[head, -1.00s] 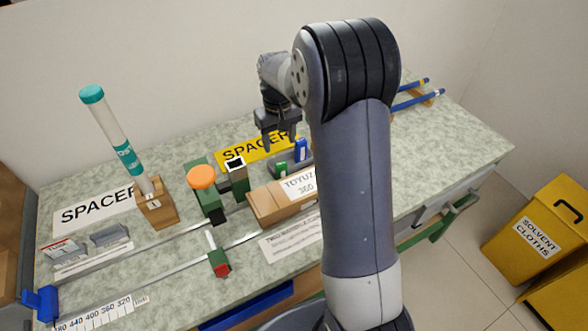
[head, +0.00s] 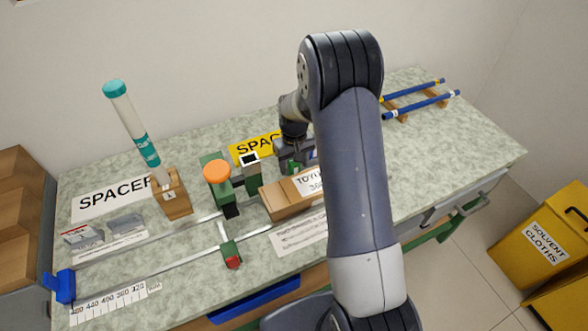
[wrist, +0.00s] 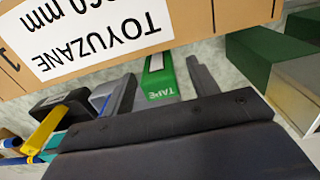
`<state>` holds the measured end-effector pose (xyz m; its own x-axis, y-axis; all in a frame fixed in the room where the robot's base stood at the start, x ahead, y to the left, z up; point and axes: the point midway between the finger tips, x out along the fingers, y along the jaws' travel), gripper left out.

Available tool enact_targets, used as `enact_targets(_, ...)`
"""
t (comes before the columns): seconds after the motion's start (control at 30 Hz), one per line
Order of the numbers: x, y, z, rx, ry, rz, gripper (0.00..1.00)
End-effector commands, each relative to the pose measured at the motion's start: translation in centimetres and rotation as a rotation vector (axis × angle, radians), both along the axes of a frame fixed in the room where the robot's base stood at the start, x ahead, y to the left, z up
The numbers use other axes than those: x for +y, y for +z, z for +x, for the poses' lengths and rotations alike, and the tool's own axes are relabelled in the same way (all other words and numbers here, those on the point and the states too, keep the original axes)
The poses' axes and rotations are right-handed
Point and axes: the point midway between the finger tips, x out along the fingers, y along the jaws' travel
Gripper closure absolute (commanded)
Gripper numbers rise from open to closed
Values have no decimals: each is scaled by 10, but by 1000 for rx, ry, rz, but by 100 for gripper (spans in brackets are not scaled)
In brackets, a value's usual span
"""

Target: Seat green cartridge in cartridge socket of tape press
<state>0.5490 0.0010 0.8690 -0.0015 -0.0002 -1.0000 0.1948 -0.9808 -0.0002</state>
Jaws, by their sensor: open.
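The green cartridge (wrist: 160,80), marked TAPE, shows in the wrist view between the two dark fingers of my gripper (wrist: 163,85). The fingers stand open, one on each side of it, with a visible gap. In the head view my gripper (head: 294,160) is low over the cartridge holder, behind the brown TOYUZANE box, and mostly hides the cartridges. The tape press is the green device with an orange knob (head: 217,172), left of my gripper. A green post with a white-rimmed dark square opening (head: 249,159) stands beside the knob; I cannot tell whether this is the socket.
The brown TOYUZANE box (head: 283,198) lies close in front of my gripper. A tall tube (head: 132,125) leans in a wooden block (head: 174,196) at the left. Blue rods (head: 421,104) lie on a rack at the right.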

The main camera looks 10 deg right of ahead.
Motion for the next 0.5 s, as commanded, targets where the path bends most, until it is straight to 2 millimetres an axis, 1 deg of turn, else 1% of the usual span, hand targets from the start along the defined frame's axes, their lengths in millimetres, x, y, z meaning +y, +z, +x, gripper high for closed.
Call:
enact_targets(0.23, 0, -1, 0, -2, 0, 0, 44)
enact_targets(0.5, 0, -1, 0, -1, 0, 0, 67)
